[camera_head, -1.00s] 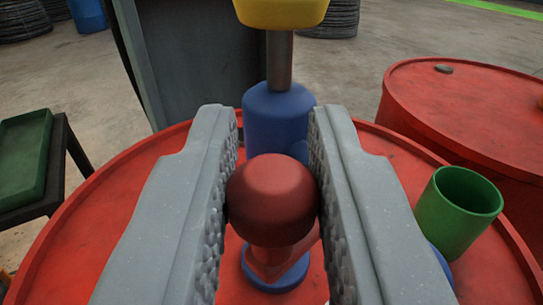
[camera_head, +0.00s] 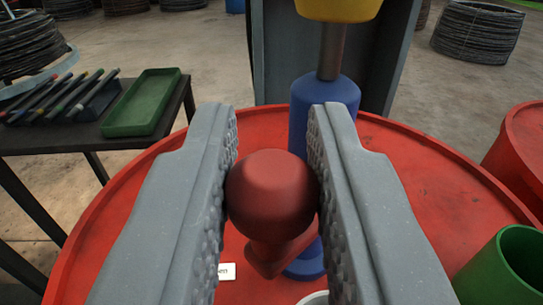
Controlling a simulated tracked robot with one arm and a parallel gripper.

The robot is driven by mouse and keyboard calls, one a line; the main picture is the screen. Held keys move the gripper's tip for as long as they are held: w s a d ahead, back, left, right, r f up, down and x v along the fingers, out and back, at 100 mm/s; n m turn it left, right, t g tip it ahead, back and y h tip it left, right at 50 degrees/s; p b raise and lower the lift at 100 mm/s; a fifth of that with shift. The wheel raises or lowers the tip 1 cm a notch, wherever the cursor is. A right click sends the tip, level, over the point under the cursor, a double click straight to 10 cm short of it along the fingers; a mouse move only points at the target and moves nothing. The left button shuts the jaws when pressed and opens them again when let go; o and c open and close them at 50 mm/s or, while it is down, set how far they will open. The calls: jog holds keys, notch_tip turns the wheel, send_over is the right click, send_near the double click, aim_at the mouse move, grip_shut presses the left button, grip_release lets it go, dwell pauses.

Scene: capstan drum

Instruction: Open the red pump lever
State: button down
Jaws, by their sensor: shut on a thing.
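The red pump lever ends in a round red knob (camera_head: 272,190) in the middle of the camera view. My gripper (camera_head: 272,188) is shut on this knob, one jaw touching each side. A tapered red lever part (camera_head: 275,255) shows below the knob. Just behind, a blue pump body (camera_head: 318,105) stands on the red drum top (camera_head: 160,220), with a grey rod and a yellow top piece (camera_head: 338,8) above it. A small white label (camera_head: 226,271) lies left of the lever, partly hidden by the left jaw.
A green cup (camera_head: 505,268) stands on the drum at lower right. At left, a dark table (camera_head: 60,140) holds a green tray (camera_head: 143,103) and several pens. Another red drum (camera_head: 525,150) is at right. Wire coils lie on the floor behind.

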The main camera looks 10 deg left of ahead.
jog(key=shift+s+d+r+n+g+y+p, duration=0.1)
jog(key=shift+d+r+n+g+y+p, duration=0.15)
jog(key=shift+n+y+p, duration=0.55)
jog(key=shift+s+d+r+n+g+y+p, duration=0.15)
jog(key=shift+d+y+p, duration=0.3)
jog(key=shift+p, duration=0.7)
jog(key=d+n+g+y+p, duration=0.1)
jog(key=n+g+y+p, duration=0.1)
jog(key=p, duration=0.5)
jog(key=d+n+g+y+p, duration=0.1)
jog(key=n+g+y+p, duration=0.2)
jog(key=p, duration=0.4)
jog(key=d+n+g+y+p, duration=0.1)
jog(key=n+g+y+p, duration=0.1)
jog(key=y+p, duration=0.2)
jog(key=shift+s+f+n+y+p, duration=0.15)
jog(key=shift+n+y+p, duration=0.15)
jog(key=shift+p, duration=1.55)
jog(key=shift+d+n+g+y+p, duration=0.15)
jog(key=shift+n+g+y+p, duration=0.15)
jog(key=shift+g, duration=0.3)
jog(key=c, duration=1.3)
grip_release()
jog(key=shift+f, duration=0.15)
jog(key=shift+d, duration=0.1)
jog(key=b+v, duration=0.2)
jog(key=v, duration=1.1)
jog(key=shift+d+b, duration=0.2)
jog(key=shift+b, duration=0.15)
